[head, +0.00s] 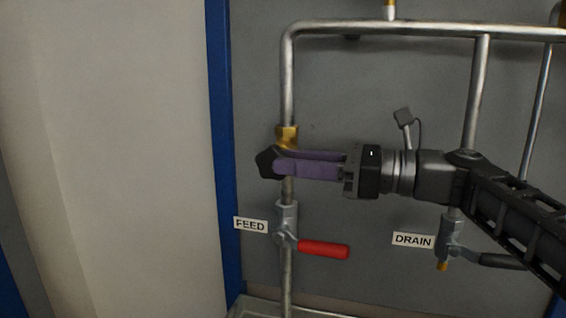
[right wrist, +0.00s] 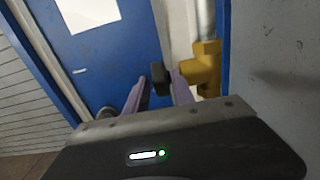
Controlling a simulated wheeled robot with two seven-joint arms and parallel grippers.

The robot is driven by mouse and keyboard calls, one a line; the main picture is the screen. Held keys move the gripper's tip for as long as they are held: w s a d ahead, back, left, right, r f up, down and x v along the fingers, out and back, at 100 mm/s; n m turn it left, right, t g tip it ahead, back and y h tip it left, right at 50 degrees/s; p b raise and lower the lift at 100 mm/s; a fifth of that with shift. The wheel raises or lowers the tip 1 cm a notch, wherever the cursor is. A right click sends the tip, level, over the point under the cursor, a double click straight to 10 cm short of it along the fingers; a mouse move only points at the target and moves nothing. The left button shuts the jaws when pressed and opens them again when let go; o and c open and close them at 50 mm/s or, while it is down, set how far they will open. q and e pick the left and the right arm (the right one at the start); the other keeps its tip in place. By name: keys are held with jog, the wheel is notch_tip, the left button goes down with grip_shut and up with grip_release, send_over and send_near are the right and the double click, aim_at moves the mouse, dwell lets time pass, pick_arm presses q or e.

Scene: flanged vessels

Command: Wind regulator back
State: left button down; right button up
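The regulator has a brass body (head: 287,137) on the vertical feed pipe and a black knob (head: 268,162). In the right wrist view the brass body (right wrist: 205,68) is at the upper right and the black knob (right wrist: 160,78) shows between the fingertips. My right gripper (head: 282,163) reaches in from the right with its purple fingers level at the knob. One finger lies on each side of the knob; whether both press on it is unclear. The fingers also show in the right wrist view (right wrist: 160,84). My left gripper is out of view.
Below the regulator are a FEED label (head: 251,225) and a valve with a red lever (head: 323,250). A DRAIN label (head: 412,240) and a dark-levered valve (head: 500,261) are at the right. Pipes cross the grey panel (head: 380,90). A blue door (right wrist: 95,60) stands beyond in the wrist view.

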aim_at(264, 160)
jog(key=shift+x, duration=1.05)
jog(key=shift+c, duration=0.2)
grip_shut()
